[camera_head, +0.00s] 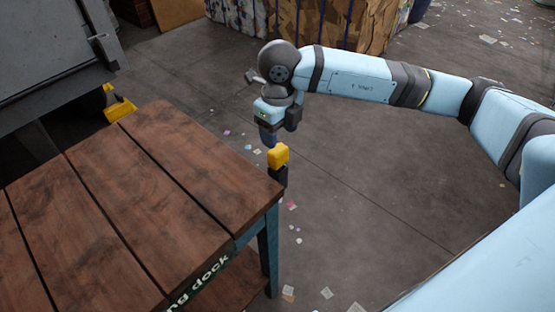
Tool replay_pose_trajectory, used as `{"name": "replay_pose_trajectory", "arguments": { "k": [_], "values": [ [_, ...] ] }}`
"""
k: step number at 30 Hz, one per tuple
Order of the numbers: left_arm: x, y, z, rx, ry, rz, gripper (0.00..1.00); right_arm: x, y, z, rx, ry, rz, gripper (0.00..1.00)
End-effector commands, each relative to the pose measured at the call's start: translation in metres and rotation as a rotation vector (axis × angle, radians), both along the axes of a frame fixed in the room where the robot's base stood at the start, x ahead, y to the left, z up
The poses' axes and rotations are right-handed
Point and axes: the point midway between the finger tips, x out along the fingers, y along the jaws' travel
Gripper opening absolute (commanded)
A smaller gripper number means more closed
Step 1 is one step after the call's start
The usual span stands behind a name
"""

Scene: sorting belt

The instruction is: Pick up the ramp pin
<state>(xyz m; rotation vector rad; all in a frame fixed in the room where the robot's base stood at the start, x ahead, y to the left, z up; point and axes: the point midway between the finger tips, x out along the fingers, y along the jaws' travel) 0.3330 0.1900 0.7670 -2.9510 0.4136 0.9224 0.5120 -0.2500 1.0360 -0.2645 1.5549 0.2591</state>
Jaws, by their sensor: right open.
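A yellow block with a black lower part (278,157) shows just beyond the near right corner of the wooden table; it looks like the ramp pin, but I cannot be sure. Its lower end is partly hidden by the table corner. My right gripper (280,131) points down just above the yellow block. Its jaws are open, with one dark finger on each side and nothing visible between them. I cannot tell whether the fingers touch the block. My left gripper is not in view.
The dark wooden table (165,180) with a "dock" label on its edge fills the left. A grey machine (50,45) and a yellow bracket (118,107) stand behind it. Bales (345,25) stand at the back. The concrete floor (370,190) has paper scraps and open room.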

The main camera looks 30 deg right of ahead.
Motion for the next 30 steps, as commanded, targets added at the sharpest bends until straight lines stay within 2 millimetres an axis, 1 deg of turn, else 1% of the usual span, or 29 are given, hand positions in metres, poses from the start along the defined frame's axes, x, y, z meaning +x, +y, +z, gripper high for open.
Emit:
{"name": "replay_pose_trajectory", "arguments": {
  "k": [1,3,6,11,14,21,24,29,30],
  "values": [
    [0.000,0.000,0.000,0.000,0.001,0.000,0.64,-0.001,0.000,-0.010,0.000,0.003,0.001,0.60],
    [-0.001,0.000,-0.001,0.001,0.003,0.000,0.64,0.000,0.000,-0.021,0.000,0.002,0.001,0.60],
    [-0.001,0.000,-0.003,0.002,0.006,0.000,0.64,0.000,0.000,-0.031,0.003,0.002,0.001,0.60],
    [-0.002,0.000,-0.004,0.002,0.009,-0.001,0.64,0.000,0.000,-0.039,0.002,0.001,0.001,0.60],
    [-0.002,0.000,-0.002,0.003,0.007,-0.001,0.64,0.000,0.001,-0.047,0.003,0.002,0.001,0.60],
    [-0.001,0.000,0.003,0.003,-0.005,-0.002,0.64,0.000,0.002,-0.083,0.003,0.002,0.002,0.60],
    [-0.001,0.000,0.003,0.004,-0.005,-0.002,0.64,0.001,0.002,-0.088,0.003,0.001,0.002,0.60],
    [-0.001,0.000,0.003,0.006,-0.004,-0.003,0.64,0.001,0.002,-0.088,0.003,0.000,0.002,0.60],
    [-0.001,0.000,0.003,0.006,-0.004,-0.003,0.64,0.001,0.002,-0.088,0.003,0.000,0.002,0.50]
  ]
}}
